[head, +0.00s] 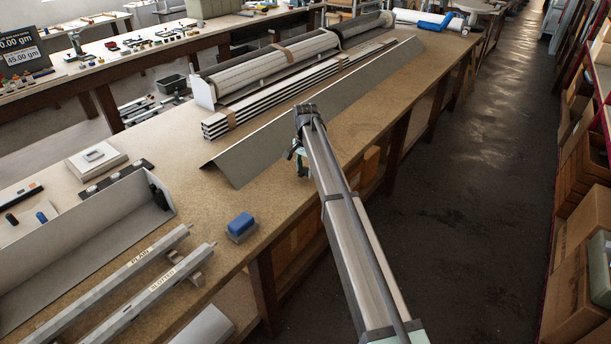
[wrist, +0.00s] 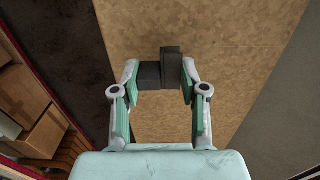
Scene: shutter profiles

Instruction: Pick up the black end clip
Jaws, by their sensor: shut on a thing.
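The black end clip (wrist: 171,68) is a dark, stepped block between my gripper's fingertips (wrist: 160,78) in the wrist view. My gripper is shut on it, with one pale-green-padded finger at each side. The tan workbench top lies behind the clip; I cannot tell whether they touch. In the head view my gripper (head: 300,161) is at the bench's front edge, largely hidden behind my arm, and the clip cannot be made out clearly there.
A long angled grey metal sheet (head: 320,112) lies just behind my gripper. A blue block (head: 241,223) sits left of it near the front edge. An open grey tray (head: 90,222) and bars marked PLAIN (head: 125,268) and SLOTTED (head: 150,291) are further left. The right aisle is clear.

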